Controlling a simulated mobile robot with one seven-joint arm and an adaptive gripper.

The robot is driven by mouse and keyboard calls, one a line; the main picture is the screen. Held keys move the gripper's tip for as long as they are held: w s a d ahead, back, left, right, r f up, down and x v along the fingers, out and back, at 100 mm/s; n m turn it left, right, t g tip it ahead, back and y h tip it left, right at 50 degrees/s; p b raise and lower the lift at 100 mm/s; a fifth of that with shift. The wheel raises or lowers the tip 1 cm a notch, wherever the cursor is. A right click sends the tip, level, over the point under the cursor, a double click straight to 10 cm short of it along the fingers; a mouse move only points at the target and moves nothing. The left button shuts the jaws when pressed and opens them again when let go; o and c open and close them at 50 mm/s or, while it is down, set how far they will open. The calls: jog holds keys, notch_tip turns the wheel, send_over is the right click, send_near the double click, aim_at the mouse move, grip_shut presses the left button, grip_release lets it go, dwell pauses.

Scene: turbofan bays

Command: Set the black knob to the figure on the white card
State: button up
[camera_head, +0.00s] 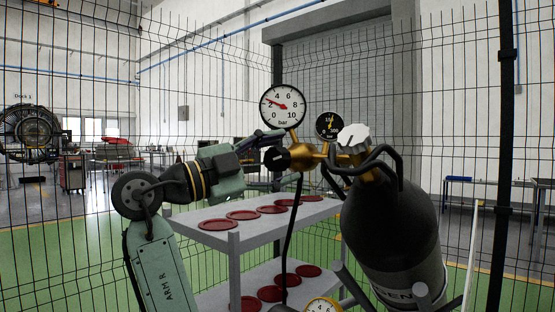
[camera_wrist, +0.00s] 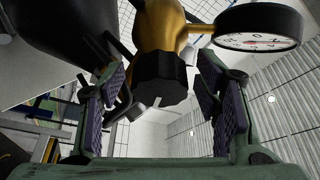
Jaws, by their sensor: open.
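The black knob (camera_head: 276,158) sits at the left end of the brass regulator (camera_head: 306,154); it also shows large in the wrist view (camera_wrist: 160,80), with a pale mark on its face. My gripper (camera_head: 266,152) is open, its fingers on either side of the knob; in the wrist view a gap shows on both sides. The white gauge (camera_head: 283,107) above reads 0 to 10 bar, its red needle near 2. I cannot make out a white card in either view.
A black gas cylinder (camera_head: 393,232) with a white-topped valve knob (camera_head: 353,137) stands right of the regulator. A small black gauge (camera_head: 329,125) and hoses are close by. A grey shelf cart (camera_head: 234,244) holds red discs. A wire mesh fence stands behind.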

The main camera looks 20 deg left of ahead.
jog(key=v, duration=1.2)
